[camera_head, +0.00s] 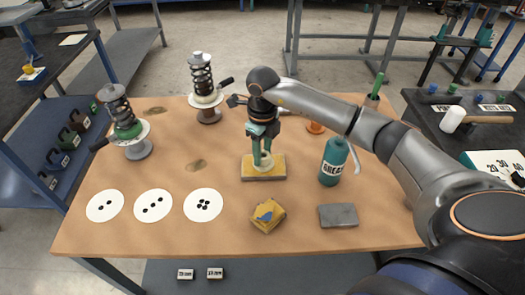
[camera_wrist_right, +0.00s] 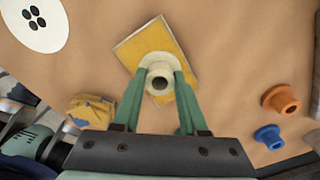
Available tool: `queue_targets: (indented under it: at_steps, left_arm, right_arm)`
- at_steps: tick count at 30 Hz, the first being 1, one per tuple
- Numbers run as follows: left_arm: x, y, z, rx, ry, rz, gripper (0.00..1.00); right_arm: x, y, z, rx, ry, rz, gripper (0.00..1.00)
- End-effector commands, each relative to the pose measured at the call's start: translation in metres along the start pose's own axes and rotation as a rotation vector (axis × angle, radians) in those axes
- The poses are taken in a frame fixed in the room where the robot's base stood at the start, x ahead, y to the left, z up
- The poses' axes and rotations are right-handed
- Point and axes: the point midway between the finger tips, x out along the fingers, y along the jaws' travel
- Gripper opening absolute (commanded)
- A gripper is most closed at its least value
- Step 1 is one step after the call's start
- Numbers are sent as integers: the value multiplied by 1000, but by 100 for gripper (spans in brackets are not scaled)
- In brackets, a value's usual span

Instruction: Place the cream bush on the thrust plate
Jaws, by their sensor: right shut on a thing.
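The cream bush (camera_head: 263,161) is a pale flanged ring with a dark bore. It also shows in the right wrist view (camera_wrist_right: 160,72), flange and bore facing the camera. My right gripper (camera_head: 262,153) is shut on it, with a green finger on each side. I cannot tell whether the bush touches the block. No part is labelled as the thrust plate. My left gripper is not in view.
A green grease bottle (camera_head: 332,166) stands right of the yellow block. A yellow cloth (camera_head: 267,217) and a grey block (camera_head: 338,215) lie in front. An orange bush (camera_wrist_right: 281,99) and a blue bush (camera_wrist_right: 270,136) are nearby. Two spring assemblies (camera_head: 206,88) (camera_head: 125,123) stand at left.

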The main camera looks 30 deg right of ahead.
Motion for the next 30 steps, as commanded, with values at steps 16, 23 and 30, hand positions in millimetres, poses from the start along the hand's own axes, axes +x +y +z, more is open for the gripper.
queue_targets:
  at_steps: [16, 23, 30]
  left_arm:
    - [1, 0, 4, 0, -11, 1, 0]
    - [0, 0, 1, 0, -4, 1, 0]
    - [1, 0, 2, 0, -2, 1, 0]
  right_arm:
    - [3, 0, 0, 0, 0, 0, 72]
    - [-7, 0, 0, 0, -1, -1, 72]
    - [-56, 0, 1, 0, -5, -2, 72]
